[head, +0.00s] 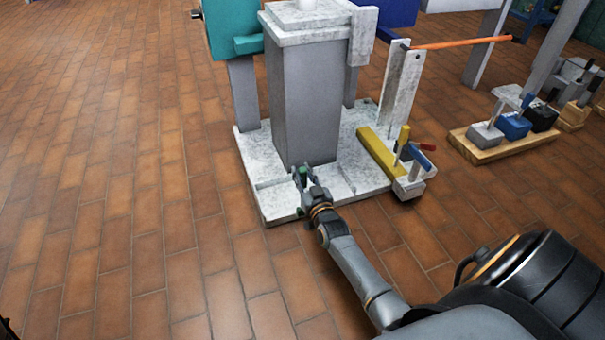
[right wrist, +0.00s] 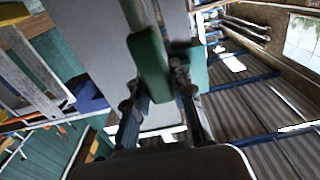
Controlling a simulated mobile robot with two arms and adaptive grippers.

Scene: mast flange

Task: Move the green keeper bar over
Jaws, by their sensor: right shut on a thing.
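The green keeper bar (right wrist: 150,65) stands large between the fingers of my right gripper (right wrist: 160,95) in the right wrist view. In the head view, the right gripper (head: 302,180) is at the foot of the grey mast column (head: 303,110), at the near edge of the white base plate (head: 275,208). It is shut on the green bar, of which only a small green part (head: 303,171) shows there. The fingers hide the rest. My left gripper is in neither view.
A yellow bar (head: 375,150) and a small clamp with blue and red parts (head: 411,155) sit at the plate's right. A wooden board with blocks (head: 505,140) lies farther right. An orange rod (head: 460,43) spans from a white upright. The brick floor at left is clear.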

